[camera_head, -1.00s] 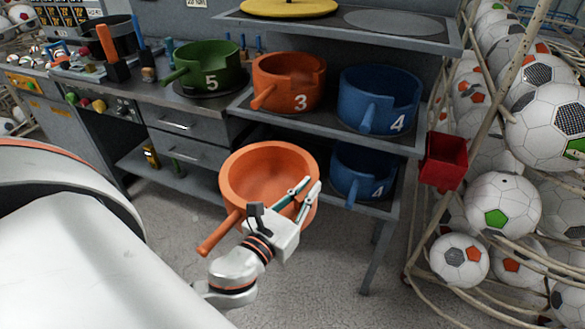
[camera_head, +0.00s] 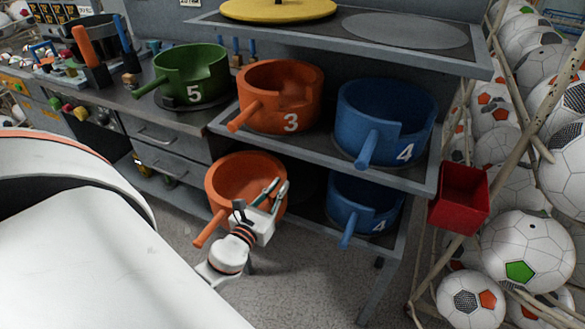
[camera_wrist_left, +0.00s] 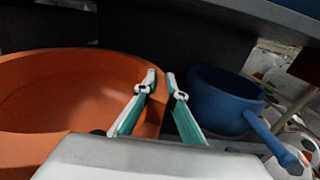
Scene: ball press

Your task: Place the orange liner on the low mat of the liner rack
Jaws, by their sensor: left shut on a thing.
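The orange liner (camera_head: 222,181) is an open round tub with a handle stub pointing to the lower left. My left gripper (camera_head: 270,190) is shut on its right wall. The liner is upright at the left front end of the rack's low shelf, and I cannot tell whether it touches the shelf. In the left wrist view the liner (camera_wrist_left: 60,75) fills the left side, and its wall passes between the fingers (camera_wrist_left: 162,84). The low mat is mostly hidden; a dark patch shows right of the liner. My right gripper is not in view.
A blue liner marked 4 (camera_head: 362,205) stands on the low shelf at right; it also shows in the wrist view (camera_wrist_left: 222,98). The middle shelf above holds an orange liner marked 3 (camera_head: 283,92) and another blue liner (camera_head: 385,115). A red box (camera_head: 462,195) hangs at right.

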